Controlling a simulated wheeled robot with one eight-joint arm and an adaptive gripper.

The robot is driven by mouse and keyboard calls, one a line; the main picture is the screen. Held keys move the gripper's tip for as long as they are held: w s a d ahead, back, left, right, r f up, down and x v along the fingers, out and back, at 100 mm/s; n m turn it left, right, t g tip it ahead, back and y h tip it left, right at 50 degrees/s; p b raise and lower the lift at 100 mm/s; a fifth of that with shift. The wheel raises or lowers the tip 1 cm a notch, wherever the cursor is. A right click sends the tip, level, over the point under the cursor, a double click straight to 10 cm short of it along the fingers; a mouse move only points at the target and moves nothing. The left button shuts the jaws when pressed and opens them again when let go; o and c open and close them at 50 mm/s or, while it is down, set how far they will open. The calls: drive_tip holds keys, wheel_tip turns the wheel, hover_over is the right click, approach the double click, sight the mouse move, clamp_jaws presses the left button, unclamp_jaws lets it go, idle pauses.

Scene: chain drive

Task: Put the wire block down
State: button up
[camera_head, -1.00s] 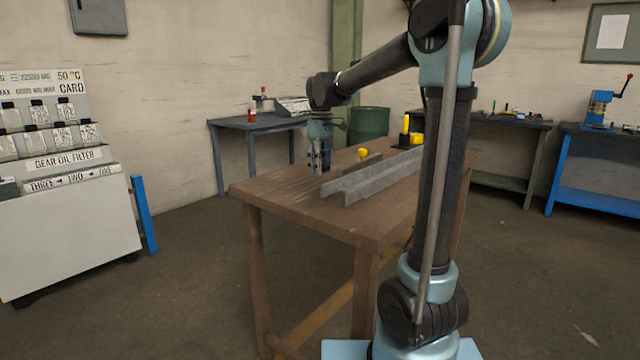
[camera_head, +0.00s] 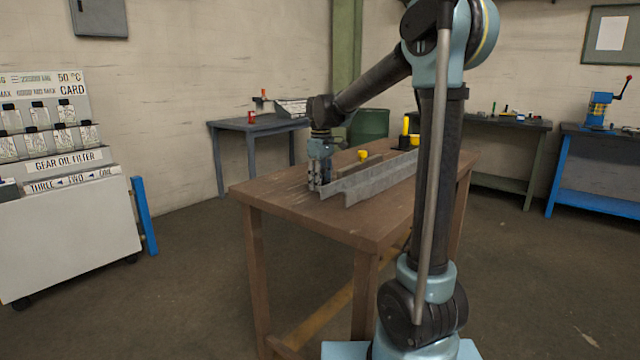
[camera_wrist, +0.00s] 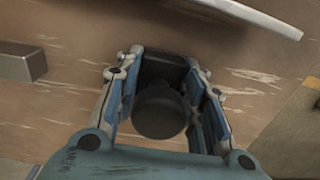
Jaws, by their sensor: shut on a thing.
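My gripper (camera_head: 320,178) is low over the near left part of the wooden table, left of the end of a grey metal channel. In the wrist view my gripper (camera_wrist: 166,72) has its two blue-padded fingers closed on a dark block with a rounded end, which I take for the wire block (camera_wrist: 160,110). The wooden tabletop (camera_wrist: 75,85) lies beneath it. Whether the block touches the wood I cannot tell. In the head view the block is too small and hidden by the fingers to make out.
The grey metal channel (camera_head: 372,180) lies along the wooden table (camera_head: 300,212). A yellow knob (camera_head: 363,155) and a yellow-and-black item (camera_head: 406,132) stand behind it. In the wrist view a grey bar (camera_wrist: 22,63) is at left and a pale strip (camera_wrist: 250,14) at top right.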

drive_tip(key=shift+s+f, duration=0.1)
drive_tip(key=shift+f, duration=0.15)
drive_tip(key=o, duration=1.2)
drive_tip(key=shift+o, duration=0.5)
drive_tip(key=shift+f, duration=0.1)
drive_tip(key=r, duration=1.3)
drive_tip(key=shift+w, duration=0.2)
drive_tip(key=shift+s+f, duration=0.1)
